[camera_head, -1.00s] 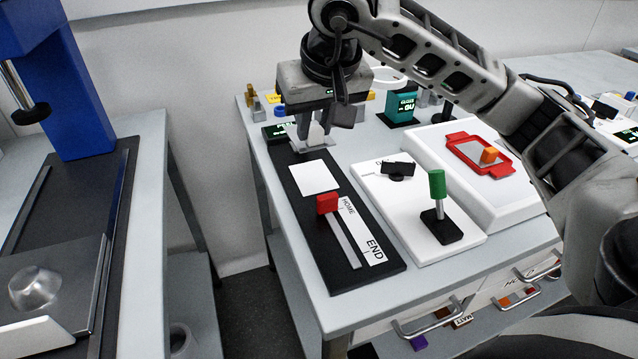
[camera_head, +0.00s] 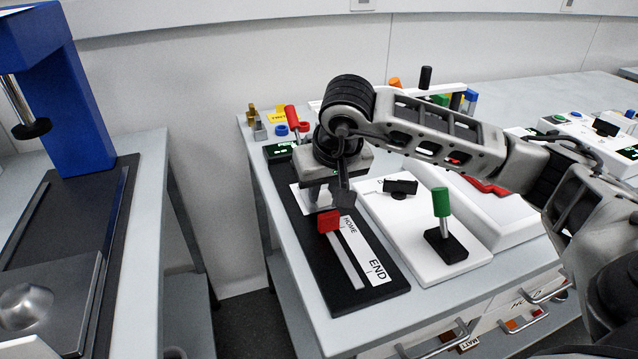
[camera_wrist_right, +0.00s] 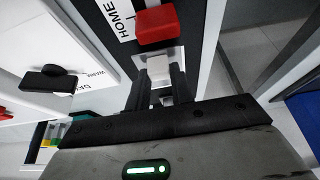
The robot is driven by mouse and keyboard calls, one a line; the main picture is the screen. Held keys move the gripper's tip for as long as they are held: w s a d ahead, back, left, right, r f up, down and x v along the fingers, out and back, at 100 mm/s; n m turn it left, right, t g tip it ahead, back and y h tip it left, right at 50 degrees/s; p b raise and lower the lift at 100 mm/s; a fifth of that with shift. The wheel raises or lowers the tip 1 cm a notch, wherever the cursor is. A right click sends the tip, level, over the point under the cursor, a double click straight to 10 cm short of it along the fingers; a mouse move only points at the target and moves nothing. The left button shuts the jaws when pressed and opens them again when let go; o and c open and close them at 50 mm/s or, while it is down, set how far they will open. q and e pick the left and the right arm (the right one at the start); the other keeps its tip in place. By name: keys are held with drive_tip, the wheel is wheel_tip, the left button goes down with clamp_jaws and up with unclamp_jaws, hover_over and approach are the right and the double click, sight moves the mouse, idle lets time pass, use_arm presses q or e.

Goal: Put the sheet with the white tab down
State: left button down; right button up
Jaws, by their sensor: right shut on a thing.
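My right gripper (camera_head: 322,196) is over the black board (camera_head: 372,302), just behind the red slider block (camera_head: 328,221). In the right wrist view its fingers (camera_wrist_right: 160,88) are shut on the white tab (camera_wrist_right: 158,68). A thin pale grey sheet (camera_wrist_right: 179,54) shows around the tab, close to the red block (camera_wrist_right: 157,26). Most of the sheet is hidden by the fingers and tab, and I cannot tell whether it touches the board. A white square (camera_head: 300,197) on the board is partly covered by the gripper. My left gripper is not in view.
A white panel with a black knob (camera_head: 400,187) and a green-handled lever (camera_head: 441,203) stands right of the board. The HOME and END strip (camera_head: 366,254) lies beside the slider slot. A blue press (camera_head: 75,95) stands on the left bench, across a gap.

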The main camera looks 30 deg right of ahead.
drive_tip(key=w, duration=0.2)
drive_tip(key=shift+w+d+r+p, duration=0.1)
drive_tip(key=shift+w+d+p, duration=0.25)
drive_tip(key=shift+w, duration=0.05)
drive_tip(key=shift+s+f, duration=0.1)
drive_tip(key=shift+f, duration=0.5)
drive_tip(key=shift+f, duration=0.2)
drive_tip(key=o, duration=0.5)
drive_tip(key=shift+f, duration=0.1)
drive_tip(key=o, duration=0.4)
drive_tip(key=shift+o, duration=0.2)
